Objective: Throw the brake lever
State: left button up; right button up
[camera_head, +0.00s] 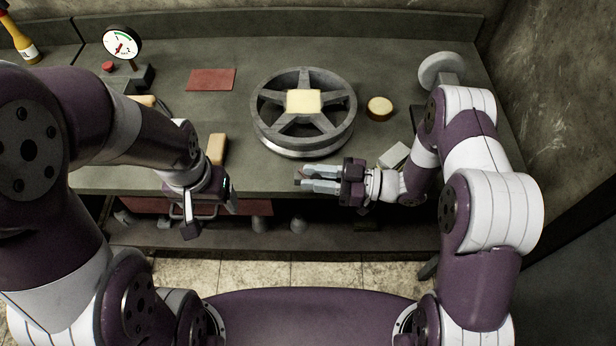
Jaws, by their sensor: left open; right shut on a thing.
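I cannot pick out a brake lever for certain. A tan handle (145,100) shows beside the gauge box at the left, partly hidden by my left arm. A tan block-like piece (217,148) stands at the table's front edge, just above my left gripper. My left gripper (190,226) is open and points down in front of the table edge, near a metal bar handle. My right gripper (304,178) points left, just in front of the spoked wheel. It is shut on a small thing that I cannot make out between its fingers.
A grey spoked wheel (343,125) with a pale yellow block (303,102) on it fills the table's middle. A lower shelf runs beneath.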

jog(key=shift+w+d+n+g+b, duration=0.25)
jog(key=shift+n+g+b, duration=0.3)
jog(key=shift+g, duration=0.35)
pick_arm(q)
jog(key=shift+f, duration=0.5)
pick_arm(e)
jog(key=shift+s+r, duration=0.1)
jog(key=shift+r, duration=0.05)
